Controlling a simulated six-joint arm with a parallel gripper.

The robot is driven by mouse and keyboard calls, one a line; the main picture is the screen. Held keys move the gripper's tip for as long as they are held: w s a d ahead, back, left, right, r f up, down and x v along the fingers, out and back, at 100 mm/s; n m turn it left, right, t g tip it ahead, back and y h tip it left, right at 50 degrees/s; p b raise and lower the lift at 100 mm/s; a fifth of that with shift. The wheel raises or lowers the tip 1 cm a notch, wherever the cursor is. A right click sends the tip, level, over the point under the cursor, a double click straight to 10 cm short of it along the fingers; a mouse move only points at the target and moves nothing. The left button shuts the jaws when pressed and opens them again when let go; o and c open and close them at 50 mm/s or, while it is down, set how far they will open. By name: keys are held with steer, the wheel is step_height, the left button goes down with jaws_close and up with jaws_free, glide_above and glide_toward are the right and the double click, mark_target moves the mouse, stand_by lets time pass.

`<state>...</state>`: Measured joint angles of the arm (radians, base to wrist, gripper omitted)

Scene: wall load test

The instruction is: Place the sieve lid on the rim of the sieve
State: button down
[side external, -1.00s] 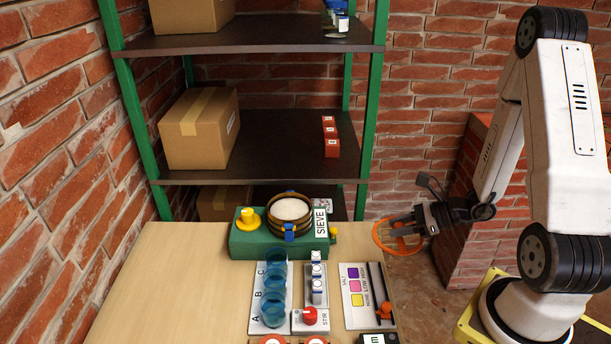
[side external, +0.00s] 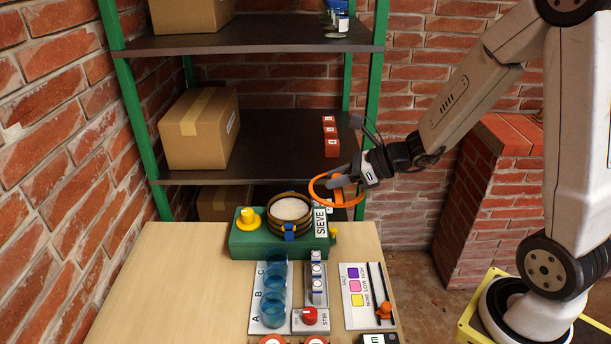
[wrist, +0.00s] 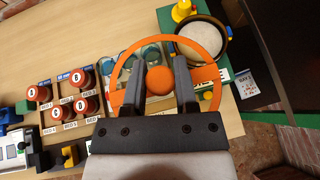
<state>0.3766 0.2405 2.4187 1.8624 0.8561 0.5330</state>
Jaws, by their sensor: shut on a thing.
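The sieve lid (side external: 318,199) is an orange ring with a central knob. My gripper (side external: 345,186) is shut on it and holds it in the air, right of the sieve and a little above it. In the wrist view the lid's round knob (wrist: 160,81) sits between the fingers of my gripper (wrist: 160,88). The sieve (side external: 290,228) is a dark round pan with a brass-coloured rim and pale contents, on a green base labelled SIEVE. In the wrist view the lid's ring partly overlaps the sieve (wrist: 203,38), which is at the upper right. The lid looks apart from the rim.
The wooden table (side external: 170,285) is clear at left. Blue cups (side external: 272,290), small white-labelled bottles (side external: 316,285) and a colour chart (side external: 356,297) stand in front of the green base (side external: 250,246). A yellow knob (side external: 250,218) stands left of the sieve. The shelf rack (side external: 260,180) is behind.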

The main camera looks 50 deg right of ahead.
steer(key=shift+w+a+r, duration=0.2)
steer(key=shift+a+r, duration=0.2)
steer(key=shift+r, duration=0.05)
steer(key=shift+w, duration=0.1)
steer(key=shift+w+f, duration=0.25)
steer(key=shift+w, duration=0.2)
steer(key=w+f, duration=0.4)
steer(key=w, duration=0.4)
glide_above(290, 214)
steer(key=shift+s+f, duration=0.15)
steer(key=shift+f, duration=1.05)
steer(key=shift+s+f, duration=0.1)
steer(key=shift+f, duration=1.1)
steer(key=shift+f, duration=0.1)
steer(key=shift+w+f, duration=0.25)
steer(key=shift+f, duration=1.55)
